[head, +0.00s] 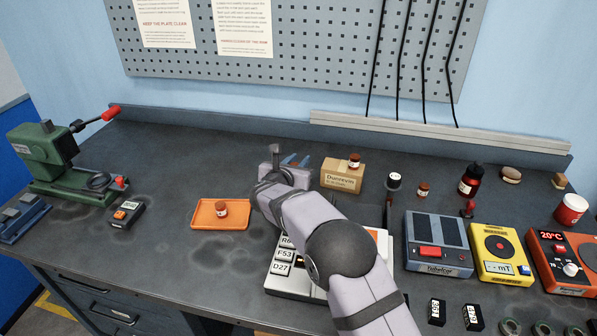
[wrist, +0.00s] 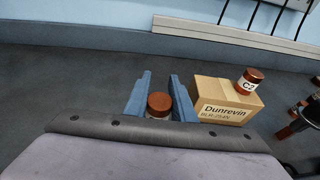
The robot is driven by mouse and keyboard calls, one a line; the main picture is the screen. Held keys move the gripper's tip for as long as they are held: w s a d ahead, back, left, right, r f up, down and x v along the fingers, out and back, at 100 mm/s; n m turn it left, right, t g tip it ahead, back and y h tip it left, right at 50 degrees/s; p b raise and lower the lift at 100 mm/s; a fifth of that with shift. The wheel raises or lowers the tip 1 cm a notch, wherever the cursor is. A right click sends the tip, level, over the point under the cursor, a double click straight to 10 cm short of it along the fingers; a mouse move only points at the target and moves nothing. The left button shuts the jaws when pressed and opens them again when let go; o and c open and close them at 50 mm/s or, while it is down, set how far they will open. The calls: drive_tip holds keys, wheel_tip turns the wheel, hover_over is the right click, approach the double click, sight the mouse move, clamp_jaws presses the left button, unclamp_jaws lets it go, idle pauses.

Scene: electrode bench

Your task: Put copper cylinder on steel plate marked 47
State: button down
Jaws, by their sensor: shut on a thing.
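My gripper (wrist: 159,93) is shut on a small round piece with a copper-brown top (wrist: 159,102) and a paler band below, likely the copper cylinder. Its lower part is hidden behind the wrist housing. In the head view my gripper (head: 294,160) is over the back middle of the bench, left of the cardboard box; my arm hides the held piece there. Similar brown-topped jars stand on the orange tray (head: 200,222), on the box and at the right. I cannot make out a steel plate marked 47 in either view.
The Dunrevin box (head: 342,178) carries a jar marked C2 (wrist: 247,81). A labelled keypad-like unit (head: 290,285) lies partly under my arm. Instruments (head: 438,245), a dark red bottle (head: 470,180) and black blocks (head: 436,312) crowd the right. A green press (head: 70,165) stands left.

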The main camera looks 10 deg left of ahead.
drive_tip(key=shift+f, duration=1.75)
drive_tip(key=shift+f, duration=0.15)
drive_tip(key=c, duration=1.5)
unclamp_jaws()
drive_tip(key=b+v, duration=0.2)
drive_tip(key=v, duration=1)
drive_tip(key=shift+r, duration=0.2)
